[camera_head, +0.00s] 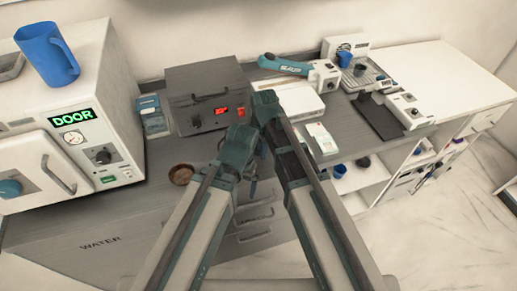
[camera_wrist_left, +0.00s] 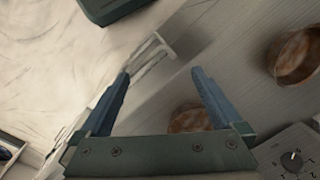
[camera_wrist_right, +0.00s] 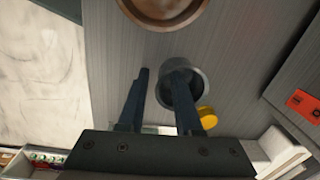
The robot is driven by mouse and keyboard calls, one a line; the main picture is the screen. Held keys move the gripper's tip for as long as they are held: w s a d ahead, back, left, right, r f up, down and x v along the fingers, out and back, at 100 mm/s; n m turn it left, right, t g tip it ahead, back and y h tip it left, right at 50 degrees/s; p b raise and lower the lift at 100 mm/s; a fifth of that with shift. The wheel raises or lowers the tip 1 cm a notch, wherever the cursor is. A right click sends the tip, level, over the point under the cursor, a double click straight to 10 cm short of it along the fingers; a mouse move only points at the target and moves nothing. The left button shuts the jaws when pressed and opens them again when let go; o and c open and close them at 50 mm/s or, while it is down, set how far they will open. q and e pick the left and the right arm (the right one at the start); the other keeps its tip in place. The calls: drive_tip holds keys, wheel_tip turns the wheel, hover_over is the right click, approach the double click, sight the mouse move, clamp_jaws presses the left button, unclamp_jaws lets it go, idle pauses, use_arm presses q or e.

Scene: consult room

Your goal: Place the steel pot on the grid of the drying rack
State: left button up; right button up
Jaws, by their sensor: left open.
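The steel pot (camera_wrist_right: 183,88) is a dark grey round vessel in the right wrist view. My right gripper (camera_wrist_right: 158,80) has one finger inside its mouth and the other outside its wall. The fingers are close together with the rim between them, so it looks shut on the rim. In the head view my arms hide the pot. My left gripper (camera_wrist_left: 160,85) is open and empty, its fingers wide apart. A brown round vessel (camera_wrist_left: 190,118) shows between and beyond its fingers. I cannot surely tell the drying rack; a white unit with a grid-like tray (camera_head: 372,80) stands at the back right.
A brown bowl (camera_head: 181,175) sits on the counter at the left. A white sterilizer (camera_head: 75,120) with a blue jug (camera_head: 47,55) on top stands at far left. A dark grey box (camera_head: 207,98) stands at the back. A yellow round thing (camera_wrist_right: 207,117) lies beside the pot.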

clamp_jaws()
drive_tip(key=shift+r+p, duration=0.75)
wheel_tip(320, 180, up, 3)
drive_tip(key=p, duration=0.2)
drive_tip(key=shift+s+d+f+p, duration=0.1)
drive_tip(key=shift+p, duration=0.3)
drive_tip(key=s+d, duration=0.9)
drive_tip(key=d, duration=0.3)
drive_tip(key=shift+s+d+r+p, duration=0.25)
drive_tip(key=shift+s+r+p, duration=0.05)
drive_tip(key=shift+r+p, duration=0.05)
